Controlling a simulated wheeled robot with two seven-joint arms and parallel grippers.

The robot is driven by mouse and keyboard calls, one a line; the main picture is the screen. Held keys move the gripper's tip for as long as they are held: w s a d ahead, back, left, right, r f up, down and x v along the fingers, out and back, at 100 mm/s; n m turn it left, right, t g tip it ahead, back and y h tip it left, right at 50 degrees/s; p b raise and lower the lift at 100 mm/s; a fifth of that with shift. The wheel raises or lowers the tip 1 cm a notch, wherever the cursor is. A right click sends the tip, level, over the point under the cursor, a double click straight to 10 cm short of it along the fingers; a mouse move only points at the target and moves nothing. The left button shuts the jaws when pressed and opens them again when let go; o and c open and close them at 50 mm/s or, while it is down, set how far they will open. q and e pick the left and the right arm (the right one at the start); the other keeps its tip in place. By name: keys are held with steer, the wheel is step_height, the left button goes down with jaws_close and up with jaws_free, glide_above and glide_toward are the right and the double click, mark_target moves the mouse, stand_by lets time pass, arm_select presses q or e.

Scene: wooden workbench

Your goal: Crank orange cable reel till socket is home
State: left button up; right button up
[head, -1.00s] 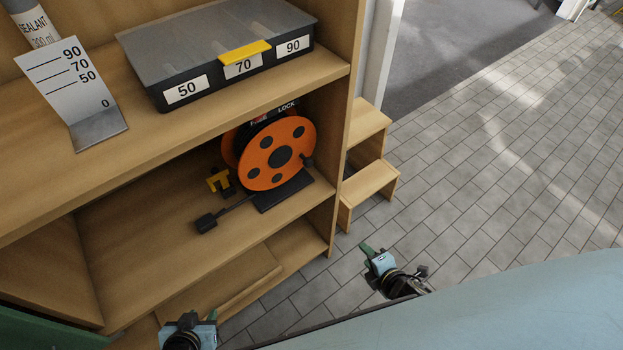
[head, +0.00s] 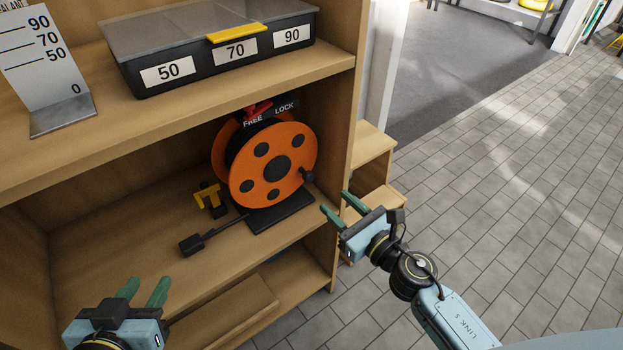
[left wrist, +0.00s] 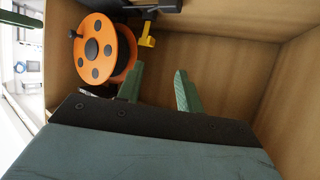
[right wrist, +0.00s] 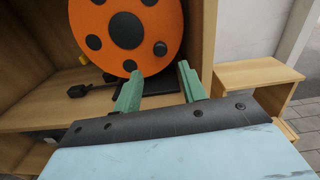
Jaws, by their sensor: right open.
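The orange cable reel (head: 265,194) stands on its black base (head: 283,214) on the middle shelf. Its dark crank knob (head: 308,177) is at the right of the disc. A FREE/LOCK plate (head: 271,113) tops it, with a red lever (head: 257,108) near FREE. A black socket (head: 192,244) lies on the shelf at the front left, on a dark cable. My right gripper (head: 338,203) is open and empty, right of and in front of the reel. My left gripper (head: 145,288) is open and empty at the shelf's front left. The reel also shows in the right wrist view (right wrist: 150,62).
A yellow bracket (head: 207,194) stands left of the reel. The upper shelf holds a case (head: 210,62) labelled 50, 70, 90 and a scale card (head: 38,62). The shelf's right side panel (head: 350,130) is close to my right gripper. A wooden step (head: 372,150) stands beyond it.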

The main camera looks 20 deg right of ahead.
mark_target(311, 179)
steer(key=x, duration=1)
steer(key=shift+f, duration=0.1)
jaws_close()
